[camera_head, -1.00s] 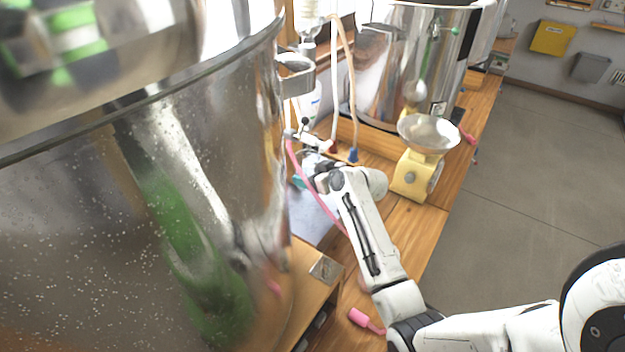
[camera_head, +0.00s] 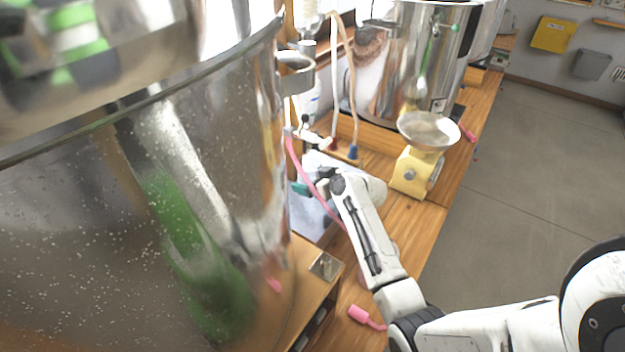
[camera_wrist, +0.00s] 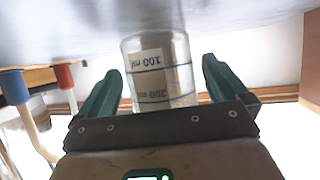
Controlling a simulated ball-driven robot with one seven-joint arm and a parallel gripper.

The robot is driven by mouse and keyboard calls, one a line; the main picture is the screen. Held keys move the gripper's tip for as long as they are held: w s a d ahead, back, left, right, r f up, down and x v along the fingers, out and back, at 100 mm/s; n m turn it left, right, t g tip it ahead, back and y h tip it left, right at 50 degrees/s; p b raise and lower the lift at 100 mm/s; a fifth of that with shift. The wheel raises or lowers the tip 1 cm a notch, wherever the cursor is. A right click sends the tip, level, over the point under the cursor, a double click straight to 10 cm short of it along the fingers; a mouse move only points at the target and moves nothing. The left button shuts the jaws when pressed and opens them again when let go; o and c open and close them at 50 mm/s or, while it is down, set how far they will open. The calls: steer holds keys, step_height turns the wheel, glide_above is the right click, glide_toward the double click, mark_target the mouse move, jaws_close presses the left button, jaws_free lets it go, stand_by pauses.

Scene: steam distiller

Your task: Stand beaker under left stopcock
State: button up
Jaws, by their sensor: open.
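In the wrist view a clear beaker (camera_wrist: 153,92) with 100 ml and 200 ml labels, which appear upside down, is between the two green fingers of my gripper (camera_wrist: 161,72). The fingers are apart, with a visible gap on each side of the beaker. Its rim end is partly hidden behind the gripper's dark plate. In the head view my gripper (camera_head: 303,187) is beside the steel vessel at left, and I cannot make out the beaker there. A small fitting (camera_head: 309,137) that looks like a stopcock shows above my gripper, near a pink tube.
The large steel vessel (camera_head: 150,220) fills the left. A pink tube (camera_head: 305,178) passes close to my gripper. Red and blue hose ends (camera_head: 353,152) stand behind it. A yellow scale (camera_head: 414,170) with a metal pan stands to the right. The wooden bench (camera_head: 400,232) between is fairly clear.

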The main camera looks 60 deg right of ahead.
steer(key=shift+r, duration=0.15)
steer(key=shift+s, duration=0.15)
steer(key=b+v, duration=0.1)
steer(key=v, duration=1)
steer(key=shift+s+a+r, duration=0.15)
steer(key=shift+s+a, duration=0.05)
steer(key=shift+s, duration=0.1)
stand_by(0.6)
